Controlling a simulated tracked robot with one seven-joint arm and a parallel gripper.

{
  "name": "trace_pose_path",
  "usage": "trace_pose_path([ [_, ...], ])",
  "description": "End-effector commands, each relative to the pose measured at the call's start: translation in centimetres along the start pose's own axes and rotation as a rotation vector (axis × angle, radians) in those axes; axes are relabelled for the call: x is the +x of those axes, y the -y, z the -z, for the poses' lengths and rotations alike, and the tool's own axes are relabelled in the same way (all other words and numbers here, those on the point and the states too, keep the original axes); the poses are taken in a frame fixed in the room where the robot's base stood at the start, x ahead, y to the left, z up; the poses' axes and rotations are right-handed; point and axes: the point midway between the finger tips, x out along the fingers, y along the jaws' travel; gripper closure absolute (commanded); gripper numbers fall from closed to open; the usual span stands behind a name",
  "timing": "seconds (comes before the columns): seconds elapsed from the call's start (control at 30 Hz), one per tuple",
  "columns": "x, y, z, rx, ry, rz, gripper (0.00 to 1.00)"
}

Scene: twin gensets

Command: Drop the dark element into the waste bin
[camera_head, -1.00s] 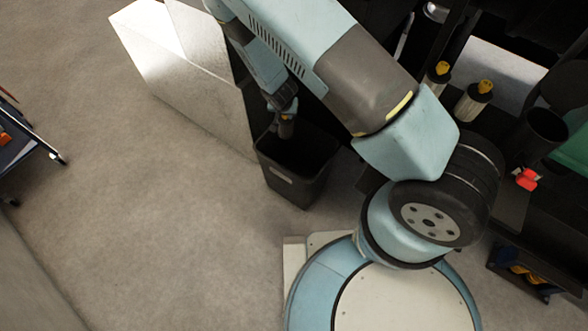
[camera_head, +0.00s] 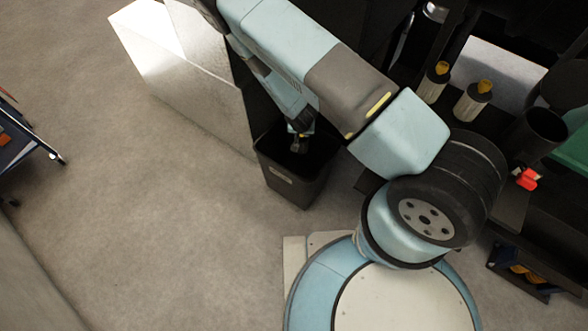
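The black waste bin (camera_head: 290,183) stands upright on the floor beside the pale cabinet, with its top open. My gripper (camera_head: 300,144) points down over the bin's opening, near the rim's far part. A small dark grey-brown shape shows at the gripper's end. It is too small and dark to tell whether this is the dark element or only the fingers. I cannot make out the dark element for certain, and the bin's inside is in deep shadow.
The pale cabinet (camera_head: 183,72) stands left of the bin. Two pale cylinders with yellow tops, a near one (camera_head: 472,102) and a far one (camera_head: 434,81), stand at the right by dark machinery. A cart (camera_head: 25,145) is at the left edge. The middle floor is clear.

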Motion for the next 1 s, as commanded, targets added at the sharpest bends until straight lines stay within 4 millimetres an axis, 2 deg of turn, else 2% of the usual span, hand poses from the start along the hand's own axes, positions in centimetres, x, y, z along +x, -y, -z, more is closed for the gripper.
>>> trace_pose_path([
  [0.2,0.85,-0.02,-0.38,-0.001,0.000,0.000,1.00],
  [0.47,0.90,0.01,-0.40,0.000,0.000,0.000,1.00],
  [0.5,0.90,0.01,-0.40,0.000,0.000,0.000,0.68],
  [0.8,0.90,0.03,-0.41,0.000,0.000,0.000,0.40],
  [1.0,0.90,0.03,-0.44,-0.001,0.000,0.000,0.40],
])
